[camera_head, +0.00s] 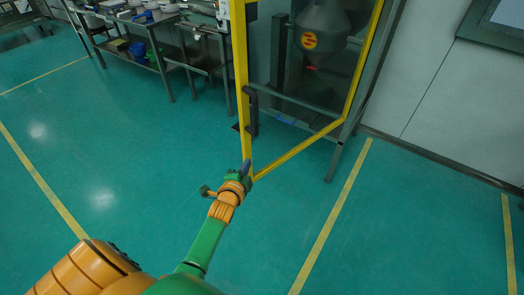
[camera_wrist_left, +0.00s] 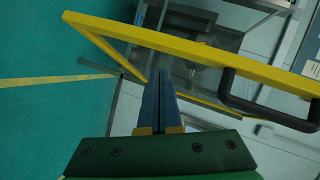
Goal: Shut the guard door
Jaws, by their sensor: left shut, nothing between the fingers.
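The guard door (camera_head: 298,149) has a yellow frame and a clear panel, and stands open, swung out from the dark machine frame. Its free upright edge is toward me, with a dark handle (camera_head: 251,112) on it. In the left wrist view the yellow door frame (camera_wrist_left: 180,45) crosses the top, with the black handle (camera_wrist_left: 262,107) at the right. My left gripper (camera_head: 246,165) is near the door's lower free corner; its fingers (camera_wrist_left: 159,100) are together and empty. I cannot tell whether they touch the frame. My right gripper is out of view.
Behind the door is a grey hopper (camera_head: 322,35) with a yellow-red label. A metal bench (camera_head: 150,50) with bowls and containers stands at the upper left. A pale wall (camera_head: 450,95) is at the right. The green floor in front, with yellow lines, is clear.

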